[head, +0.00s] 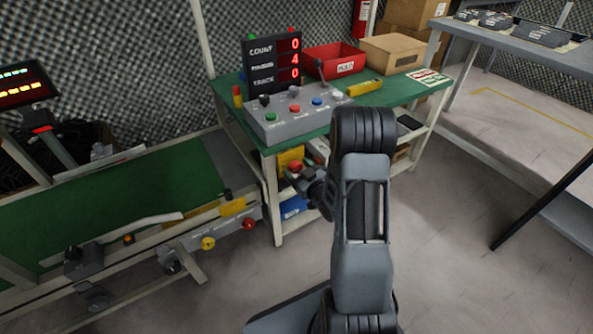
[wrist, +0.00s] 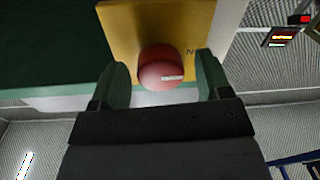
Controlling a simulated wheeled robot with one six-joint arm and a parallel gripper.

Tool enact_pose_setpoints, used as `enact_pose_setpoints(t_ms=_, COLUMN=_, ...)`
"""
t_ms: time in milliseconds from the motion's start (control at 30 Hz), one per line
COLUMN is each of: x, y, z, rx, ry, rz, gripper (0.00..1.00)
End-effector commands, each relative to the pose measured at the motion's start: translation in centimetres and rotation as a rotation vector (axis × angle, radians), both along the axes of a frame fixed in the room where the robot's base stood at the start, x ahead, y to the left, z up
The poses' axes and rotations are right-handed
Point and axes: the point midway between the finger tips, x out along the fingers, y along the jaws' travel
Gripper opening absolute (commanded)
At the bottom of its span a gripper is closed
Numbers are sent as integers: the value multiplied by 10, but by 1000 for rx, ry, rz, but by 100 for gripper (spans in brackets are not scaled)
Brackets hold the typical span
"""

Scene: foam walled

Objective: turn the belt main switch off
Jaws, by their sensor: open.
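The belt main switch shows in the wrist view as a round red knob (wrist: 162,68) with a white pointer mark, on a yellow plate (wrist: 122,25). The mark points right, toward a letter N; the other lettering is hidden. My gripper (wrist: 161,72) is open, one finger on each side of the knob, with visible gaps between fingers and knob. In the head view the red knob (head: 295,166) and yellow plate (head: 290,157) lie just left of my gripper (head: 307,174), below the green table's edge. My arm hides part of that area.
A green-topped table (head: 405,91) carries a grey button box (head: 290,121), a red bin (head: 334,59) and a counter display (head: 273,60). A green conveyor (head: 120,190) with rail controls (head: 208,243) stands at left. The floor (head: 470,240) at right is clear.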

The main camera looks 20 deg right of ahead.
Motion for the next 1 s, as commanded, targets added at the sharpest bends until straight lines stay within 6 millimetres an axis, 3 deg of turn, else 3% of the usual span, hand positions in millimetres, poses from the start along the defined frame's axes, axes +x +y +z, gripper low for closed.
enact_pose_setpoints(t_ms=433, x=7, y=1, z=0, rx=1, ry=1, rz=0, gripper=71)
enact_pose_setpoints(t_ms=900, x=7, y=2, z=0, rx=1, ry=1, rz=0, gripper=26)
enact_pose_setpoints(t_ms=1000, x=7, y=2, z=0, rx=1, ry=1, rz=1, gripper=22)
